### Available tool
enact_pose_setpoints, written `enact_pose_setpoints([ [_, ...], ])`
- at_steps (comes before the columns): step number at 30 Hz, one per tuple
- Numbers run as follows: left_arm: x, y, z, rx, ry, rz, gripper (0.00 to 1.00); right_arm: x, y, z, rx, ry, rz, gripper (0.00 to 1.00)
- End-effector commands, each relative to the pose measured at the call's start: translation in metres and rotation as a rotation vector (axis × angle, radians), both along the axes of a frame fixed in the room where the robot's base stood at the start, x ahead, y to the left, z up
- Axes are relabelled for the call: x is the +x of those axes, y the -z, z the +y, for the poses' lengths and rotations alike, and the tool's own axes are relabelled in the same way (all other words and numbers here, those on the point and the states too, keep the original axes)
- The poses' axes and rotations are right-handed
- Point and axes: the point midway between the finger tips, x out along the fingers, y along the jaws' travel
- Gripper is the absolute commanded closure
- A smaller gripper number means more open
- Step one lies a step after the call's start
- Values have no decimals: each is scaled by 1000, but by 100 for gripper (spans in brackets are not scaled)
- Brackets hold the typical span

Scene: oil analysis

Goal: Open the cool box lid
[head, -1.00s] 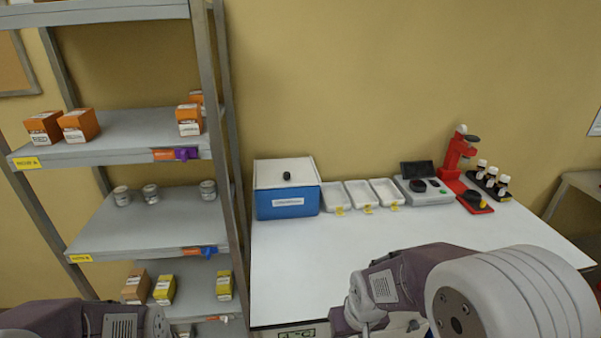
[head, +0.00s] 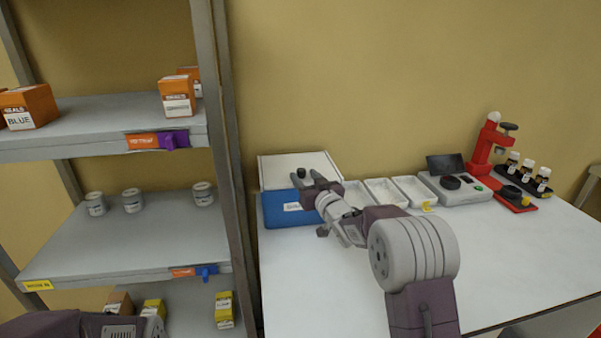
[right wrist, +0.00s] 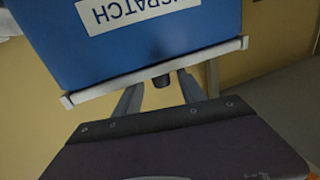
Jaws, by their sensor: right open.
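The cool box (head: 283,210) is blue with a white lid (head: 320,165) and stands at the left of the white table against the wall. The lid is shut and has a black knob (head: 300,173). My right gripper (head: 309,182) is open at the front of the lid, close to the knob. In the right wrist view the box (right wrist: 150,35) appears upside down, with its white lid edge (right wrist: 200,62). The knob (right wrist: 161,81) shows between the open fingers of the right gripper (right wrist: 160,88); contact cannot be told. My left arm shows at lower left, its gripper out of view.
White trays (head: 385,192), a device (head: 455,187), a red stand (head: 486,148) and small bottles (head: 527,170) line the table to the right. A shelf rack (head: 228,140) stands close at the left of the box. The table's front is clear.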

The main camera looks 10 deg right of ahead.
Motion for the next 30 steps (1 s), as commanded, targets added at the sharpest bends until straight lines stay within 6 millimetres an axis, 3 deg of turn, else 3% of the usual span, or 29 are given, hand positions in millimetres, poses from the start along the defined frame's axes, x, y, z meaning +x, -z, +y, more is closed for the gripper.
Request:
enact_pose_setpoints([
  [6, 0, -5, 0, 0, 0, 0, 64, 29, -1, 7, -1, 0, 0, 52],
  [15, 0, -4, 0, 0, 0, 0, 64, 33, 0, 8, 0, 0, 1, 52],
  [16, 0, -4, 0, 0, 0, 0, 64, 33, 0, 8, 0, 0, 1, 55],
  [21, 0, -4, 0, 0, 0, 0, 64, 33, 0, 7, 0, 1, 1, 100],
  [30, 0, -4, 0, 0, 0, 0, 64, 33, 0, 8, 0, 0, 0, 100],
])
